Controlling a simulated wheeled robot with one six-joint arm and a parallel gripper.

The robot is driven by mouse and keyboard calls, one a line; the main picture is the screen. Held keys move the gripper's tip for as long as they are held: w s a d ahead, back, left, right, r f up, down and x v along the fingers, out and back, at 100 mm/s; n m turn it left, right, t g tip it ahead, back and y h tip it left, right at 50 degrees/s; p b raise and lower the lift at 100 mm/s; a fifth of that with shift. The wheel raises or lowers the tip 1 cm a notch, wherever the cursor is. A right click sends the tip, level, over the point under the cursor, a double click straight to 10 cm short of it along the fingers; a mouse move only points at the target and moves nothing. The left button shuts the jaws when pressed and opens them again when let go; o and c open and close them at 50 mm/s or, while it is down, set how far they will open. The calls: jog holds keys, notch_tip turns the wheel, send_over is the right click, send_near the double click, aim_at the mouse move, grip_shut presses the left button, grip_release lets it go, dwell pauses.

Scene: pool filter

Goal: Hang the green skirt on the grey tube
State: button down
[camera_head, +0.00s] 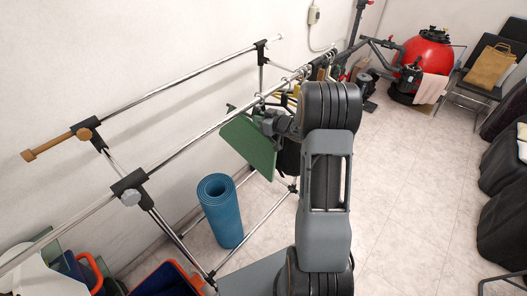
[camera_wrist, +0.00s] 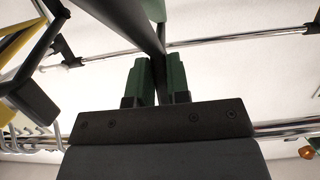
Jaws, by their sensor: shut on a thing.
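The green skirt (camera_head: 250,148) hangs tilted at the near rail of the clothes rack, mostly below it in the head view. The grey tube (camera_head: 190,145) is this long shiny rail, and it crosses the skirt's upper left part in the picture. My gripper (camera_head: 270,121) is at the skirt's upper right edge, shut on it, close to the tube. In the wrist view my gripper (camera_wrist: 158,82) has a dark, thin bar running up from between its fingers. A bit of green shows above it. I cannot tell whether any hook sits over the tube.
Several hangers (camera_wrist: 30,85) with yellow and dark items crowd the rail beside my gripper. A second rail (camera_head: 180,82) runs along the wall. A rolled blue mat (camera_head: 221,212) stands below. A red filter tank (camera_head: 425,62) is at the back.

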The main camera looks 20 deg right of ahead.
jog(key=shift+r, duration=0.3)
jog(key=shift+s+r+p, duration=0.1)
jog(key=shift+r+p, duration=0.4)
jog(key=shift+r, duration=0.1)
jog(key=shift+d+r, duration=0.1)
jog(key=shift+s+d+r+p, duration=0.1)
jog(key=shift+s+r+p, duration=0.1)
jog(key=shift+p, duration=0.1)
jog(key=f+p+v, duration=0.2)
jog(key=v, duration=0.9)
jog(key=s+f+p+v, duration=0.1)
jog(key=f+p+v, duration=0.1)
jog(key=v, duration=1)
notch_tip(320, 180, down, 2)
jog(key=shift+s+d, duration=0.2)
jog(key=shift+s, duration=0.3)
jog(key=shift+w, duration=0.1)
